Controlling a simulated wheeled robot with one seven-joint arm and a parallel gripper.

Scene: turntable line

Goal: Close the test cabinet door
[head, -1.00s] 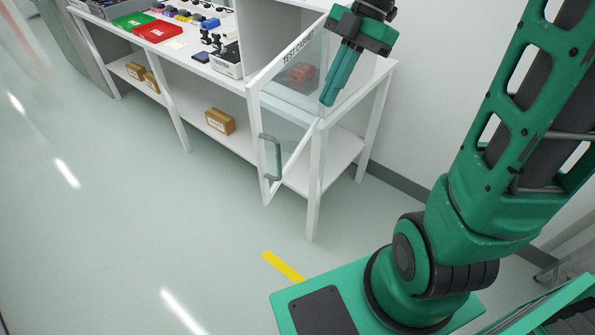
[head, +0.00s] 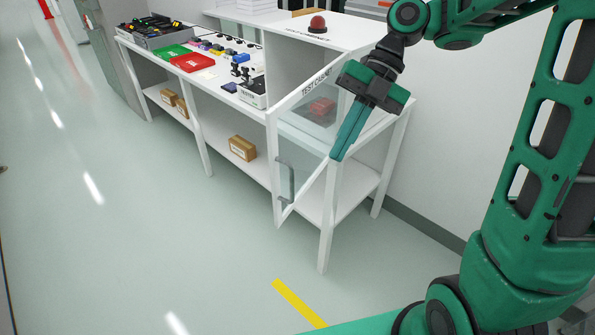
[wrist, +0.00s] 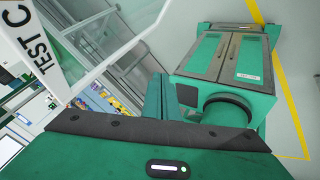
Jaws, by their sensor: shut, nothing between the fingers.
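The test cabinet door (head: 305,92) is a white-framed clear panel with the label "TEST CABINET" along its top and a grey handle (head: 286,183). It stands open, swung out from the cabinet front. In the wrist view part of the door frame (wrist: 43,55) with its lettering shows at the left. My gripper (head: 336,156) is shut and empty. It points down and left beside the door's right end, near the cabinet's front post, and overlaps them in the head view. I cannot tell whether it touches the door. A red object (head: 321,108) shows through the panel.
The white bench (head: 215,80) runs to the left with a green tray (head: 166,54), a red tray (head: 193,62) and a tester (head: 252,91). A red dome (head: 317,23) sits on the cabinet top. Boxes (head: 242,148) stand on the lower shelf. The floor at left is clear.

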